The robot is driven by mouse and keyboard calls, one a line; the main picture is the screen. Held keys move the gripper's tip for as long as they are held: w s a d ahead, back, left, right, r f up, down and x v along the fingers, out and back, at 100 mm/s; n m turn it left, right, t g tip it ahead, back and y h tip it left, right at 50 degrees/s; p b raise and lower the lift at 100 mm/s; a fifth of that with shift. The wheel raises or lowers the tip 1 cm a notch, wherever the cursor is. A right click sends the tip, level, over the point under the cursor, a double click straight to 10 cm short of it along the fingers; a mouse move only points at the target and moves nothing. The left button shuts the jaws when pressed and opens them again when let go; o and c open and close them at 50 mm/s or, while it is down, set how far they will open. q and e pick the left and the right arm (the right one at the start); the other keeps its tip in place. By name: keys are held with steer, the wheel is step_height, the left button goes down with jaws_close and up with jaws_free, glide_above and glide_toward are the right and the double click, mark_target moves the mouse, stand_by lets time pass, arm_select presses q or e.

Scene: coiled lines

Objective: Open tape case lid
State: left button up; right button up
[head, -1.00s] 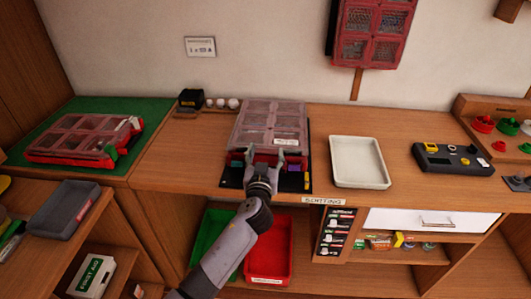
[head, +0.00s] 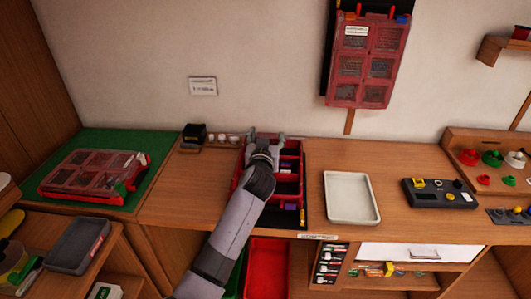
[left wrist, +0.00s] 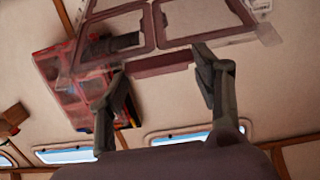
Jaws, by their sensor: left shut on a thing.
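The red tape case (head: 289,177) sits on the middle of the wooden bench, its dark compartments exposed, with coloured items in the front one. My left gripper (head: 264,140) is at the back of the case, its arm crossing over the left part and hiding it. In the left wrist view the clear lid with reddish frame (left wrist: 160,66) spans between the two spread fingers (left wrist: 162,72), raised. In the head view the lid is barely visible, seen nearly edge-on near the gripper. My right gripper is not in view.
A white tray (head: 351,198) and a dark device (head: 440,193) stand to the right. A closed red case (head: 95,175) lies on a green mat at left. Another red case (head: 367,61) hangs on the wall. A black box (head: 194,133) with white rolls stands behind left.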

arm_select(q)
steer(key=shift+w+r, duration=0.35)
steer(key=shift+r, duration=0.2)
steer(key=shift+w+r, duration=0.3)
steer(key=shift+r, duration=0.2)
steer(key=o, duration=1.4)
steer(key=shift+o, duration=0.2)
steer(key=shift+f, duration=0.1)
steer(key=shift+s, duration=0.1)
steer(key=s, duration=0.7)
steer(key=shift+s+r, duration=0.15)
steer(key=shift+r, duration=0.3)
